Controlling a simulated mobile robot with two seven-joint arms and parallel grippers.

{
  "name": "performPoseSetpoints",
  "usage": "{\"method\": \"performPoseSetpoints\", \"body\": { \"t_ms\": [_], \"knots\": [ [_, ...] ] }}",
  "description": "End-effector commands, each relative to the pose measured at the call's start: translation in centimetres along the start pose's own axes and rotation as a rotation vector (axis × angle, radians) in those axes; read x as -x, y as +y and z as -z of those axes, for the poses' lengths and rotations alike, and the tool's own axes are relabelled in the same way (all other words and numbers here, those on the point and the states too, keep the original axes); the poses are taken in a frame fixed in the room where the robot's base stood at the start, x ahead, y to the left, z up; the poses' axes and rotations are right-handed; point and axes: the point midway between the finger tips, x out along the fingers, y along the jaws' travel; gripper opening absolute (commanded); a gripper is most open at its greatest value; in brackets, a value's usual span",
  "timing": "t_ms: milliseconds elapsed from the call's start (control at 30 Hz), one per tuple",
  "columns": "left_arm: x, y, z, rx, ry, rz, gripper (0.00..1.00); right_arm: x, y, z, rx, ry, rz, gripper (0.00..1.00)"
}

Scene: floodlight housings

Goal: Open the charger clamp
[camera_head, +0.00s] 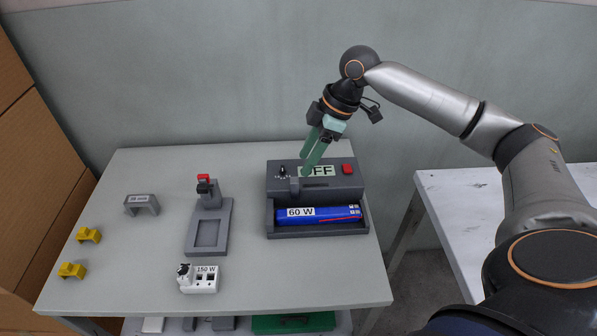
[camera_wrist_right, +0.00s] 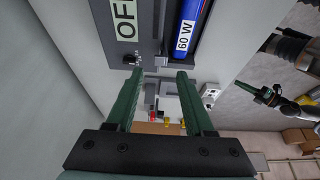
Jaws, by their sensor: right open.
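The dark grey charger (camera_head: 273,205) stands at the right of the table. It has an "OFF" display (camera_head: 319,171), a red button (camera_head: 348,169) and a small black knob (camera_head: 282,172). A blue battery marked 60 W (camera_head: 330,214) lies in its front bay. A small grey block (camera_head: 295,186) stands by the battery's left end; I cannot tell surely whether this is the clamp or its state. My right gripper (camera_head: 308,162) is open and empty, its green fingers over the charger top, partly covering the display. The right wrist view shows the battery (camera_wrist_right: 190,25) and knob (camera_wrist_right: 131,59) beyond the fingers.
A grey stand with a red-tipped clamp (camera_head: 204,184) is at mid-table. A white 150 W block (camera_head: 199,280), a grey bracket (camera_head: 142,205) and two yellow pieces (camera_head: 88,235) lie further left and front. A second pale table (camera_head: 455,205) stands right.

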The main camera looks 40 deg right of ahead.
Motion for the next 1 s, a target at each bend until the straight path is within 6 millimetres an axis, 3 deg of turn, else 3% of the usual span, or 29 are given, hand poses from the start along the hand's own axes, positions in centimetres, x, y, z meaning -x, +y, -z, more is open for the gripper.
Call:
{"method": "performPoseSetpoints", "body": {
  "t_ms": [100, 300, 667, 1000],
  "knots": [
    [-0.2, 0.2, 0.2, -0.001, 0.005, -0.006, 0.00, -2.3, 0.0, 0.0, 0.001, 0.000, 0.001, 0.53],
    [-0.3, 0.3, 0.2, -0.003, 0.006, -0.008, 0.00, -4.3, 0.0, 0.0, 0.000, -0.001, 0.000, 0.53],
    [-0.3, 0.2, 0.1, -0.004, 0.002, -0.008, 0.00, -4.8, 0.0, 0.0, 0.001, 0.000, -0.001, 0.53],
    [-0.3, 0.1, 0.0, -0.004, 0.000, -0.005, 0.00, -4.7, 0.1, 0.0, 0.001, 0.000, -0.002, 0.15]
  ]
}}
